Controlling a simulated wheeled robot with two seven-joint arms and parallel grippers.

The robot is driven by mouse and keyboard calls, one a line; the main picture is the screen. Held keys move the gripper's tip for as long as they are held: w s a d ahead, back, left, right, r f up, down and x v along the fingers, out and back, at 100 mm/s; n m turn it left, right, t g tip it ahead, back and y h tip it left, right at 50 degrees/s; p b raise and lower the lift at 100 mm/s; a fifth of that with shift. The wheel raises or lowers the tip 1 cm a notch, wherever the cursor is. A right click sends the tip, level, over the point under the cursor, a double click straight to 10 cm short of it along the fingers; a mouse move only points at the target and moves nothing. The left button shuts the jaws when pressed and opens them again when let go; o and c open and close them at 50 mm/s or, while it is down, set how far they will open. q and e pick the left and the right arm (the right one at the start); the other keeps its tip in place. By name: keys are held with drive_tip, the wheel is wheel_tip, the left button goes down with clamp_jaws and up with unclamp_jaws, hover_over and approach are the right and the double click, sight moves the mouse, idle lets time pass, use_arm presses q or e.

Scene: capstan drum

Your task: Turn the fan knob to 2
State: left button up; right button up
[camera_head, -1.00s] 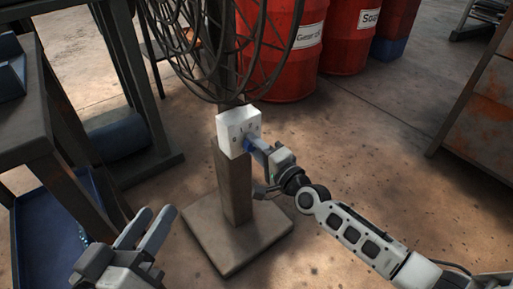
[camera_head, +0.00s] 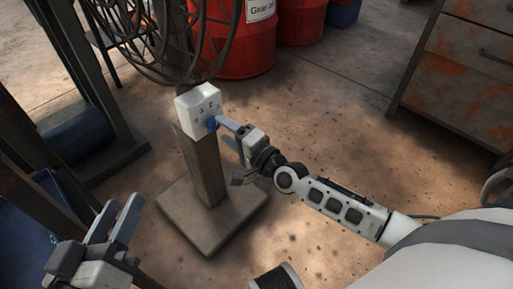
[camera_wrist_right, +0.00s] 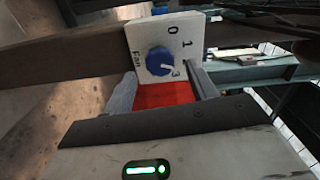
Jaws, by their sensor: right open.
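The white fan control box (camera_head: 198,108) stands on a post below the fan cage, with its blue knob (camera_head: 212,124) on the front. In the right wrist view the knob (camera_wrist_right: 160,61) is surrounded by the printed numbers 0, 1 and 3, with "Fan" beside it. A 2 is not clearly readable there. The knob's white mark points toward the lower right, near the 3. My right gripper (camera_head: 228,134) is open, one fingertip close to the knob; contact cannot be told. In the wrist view its fingers (camera_wrist_right: 160,88) are spread below the knob. My left gripper (camera_head: 117,222) is open and empty at the lower left.
The fan cage (camera_head: 165,35) rises above the box, and its square base (camera_head: 215,220) sits on the floor. Red drums (camera_head: 245,50) stand behind. A rusty cabinet (camera_head: 465,65) is at the right. Dark metal frames (camera_head: 75,60) stand at the left.

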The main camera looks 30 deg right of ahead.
use_arm(q)
drive_tip(key=shift+s+a+f+m+g+y+p, duration=0.15)
drive_tip(key=shift+f+m+y+p, duration=0.15)
drive_tip(key=shift+p, duration=0.25)
drive_tip(key=shift+w+a+f+m+g+y+p, duration=0.1)
drive_tip(key=shift+a+f+g+y+p, duration=0.1)
drive_tip(key=shift+f+p, duration=0.25)
use_arm(e)
drive_tip(key=v, duration=1.3)
use_arm(q)
drive_tip(key=shift+r, duration=0.1)
use_arm(e)
drive_tip(key=shift+s, duration=0.1)
use_arm(q)
drive_tip(key=shift+r, duration=0.1)
use_arm(e)
drive_tip(key=shift+s, duration=0.1)
